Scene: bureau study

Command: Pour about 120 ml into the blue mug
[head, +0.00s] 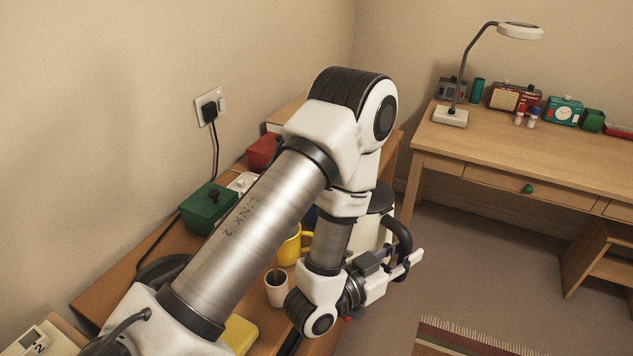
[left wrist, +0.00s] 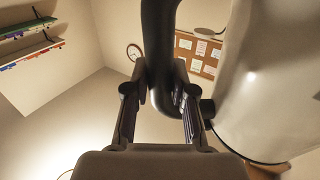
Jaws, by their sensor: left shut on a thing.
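My left gripper (head: 402,262) is shut on the black handle (head: 401,238) of a white kettle (head: 372,232). In the left wrist view the handle (left wrist: 160,50) runs between the two fingers (left wrist: 160,112), and the kettle's white body (left wrist: 270,75) fills the right side. The kettle looks roughly upright in the head view; my arm hides much of it, and its spout does not show. A small dark blue patch (head: 311,214) shows behind my arm; it may be the blue mug, but most of it is hidden. My right gripper is not in view.
A yellow mug (head: 290,249) and a white cup (head: 276,291) with a stick in it stand on the wooden table (head: 180,262). A wall lies left; a desk (head: 440,140) stands right.

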